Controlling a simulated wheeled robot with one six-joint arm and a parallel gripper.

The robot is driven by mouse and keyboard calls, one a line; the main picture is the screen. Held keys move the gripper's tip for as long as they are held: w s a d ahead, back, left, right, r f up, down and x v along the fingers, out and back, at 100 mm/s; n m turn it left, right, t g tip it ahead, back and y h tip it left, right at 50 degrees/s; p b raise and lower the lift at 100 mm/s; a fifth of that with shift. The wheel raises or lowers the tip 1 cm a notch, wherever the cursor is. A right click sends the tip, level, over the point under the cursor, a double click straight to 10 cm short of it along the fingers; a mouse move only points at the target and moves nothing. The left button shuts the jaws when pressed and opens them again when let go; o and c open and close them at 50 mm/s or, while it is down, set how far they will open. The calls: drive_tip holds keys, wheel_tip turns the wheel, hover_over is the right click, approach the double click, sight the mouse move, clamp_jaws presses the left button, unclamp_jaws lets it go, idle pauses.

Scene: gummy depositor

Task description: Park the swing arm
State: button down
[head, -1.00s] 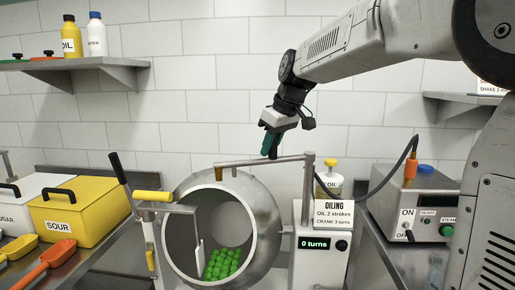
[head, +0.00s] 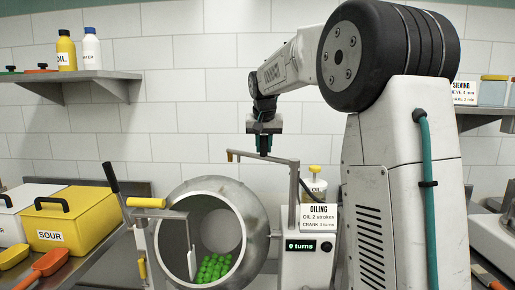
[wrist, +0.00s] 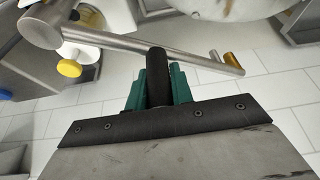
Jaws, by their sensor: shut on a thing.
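The swing arm is a grey metal bar (head: 280,160) pivoting on a post (head: 293,190) beside the drum (head: 185,205). It reaches left from the post, above and behind the drum mouth, to an orange-brown tip (head: 230,155). In the wrist view the bar (wrist: 120,42) crosses in front of my gripper, with the tip (wrist: 228,57) at the right. My gripper (head: 263,147) points down onto the bar from above. Its teal fingers (wrist: 158,92) are shut on the bar's dark upright handle (wrist: 158,72). The handle is mostly hidden in the head view.
Green gummies (head: 214,267) lie in the drum. A crank lever with a yellow grip (head: 148,203) stands at its left. An oil pump with a yellow top (head: 315,169) and the counter box reading 0 turns (head: 300,246) are by the post. The yellow SOUR bin (head: 70,218) is left.

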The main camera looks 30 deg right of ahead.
drive_tip(key=s+d+m+g+h, duration=0.2)
drive_tip(key=d+m+g, duration=0.1)
drive_tip(key=d+m, duration=0.7)
drive_tip(key=shift+d, duration=0.5)
idle(0.3)
drive_tip(key=c, duration=1.2)
unclamp_jaws()
drive_tip(key=shift+c, duration=0.2)
drive_tip(key=v, duration=0.7)
drive_tip(key=shift+r, duration=0.4)
